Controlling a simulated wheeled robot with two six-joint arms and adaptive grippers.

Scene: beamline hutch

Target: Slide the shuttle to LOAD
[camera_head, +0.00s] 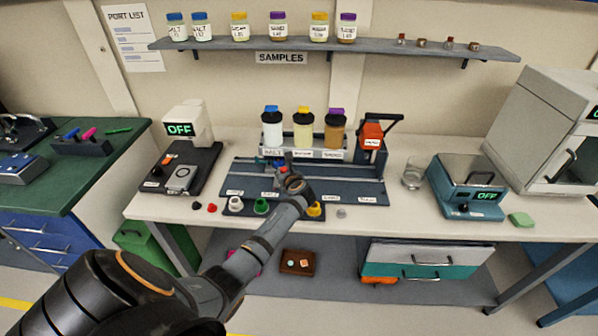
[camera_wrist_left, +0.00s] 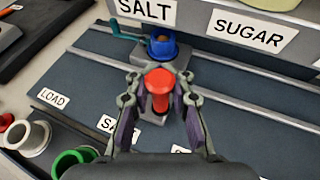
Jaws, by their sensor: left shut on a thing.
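The shuttle's red knob (camera_wrist_left: 160,84) stands on a small grey block (camera_wrist_left: 152,117) on the dark slide board (camera_head: 345,190). My left gripper (camera_wrist_left: 160,98) is shut on the knob, one finger on each side. In the head view my left gripper (camera_head: 287,178) reaches over the board and hides most of the shuttle. A LOAD label (camera_wrist_left: 52,97) lies left of the shuttle on the board's front edge. A partly hidden label starting "SA" (camera_wrist_left: 119,128) is just in front of the shuttle. My right gripper is not in view.
A blue cup-like piece (camera_wrist_left: 161,48) with a teal crank is just behind the knob, under the SALT sign (camera_wrist_left: 146,10). Jars (camera_head: 303,130) stand behind the board. White (camera_wrist_left: 30,138) and green rings stand in front. The track left of the shuttle looks clear.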

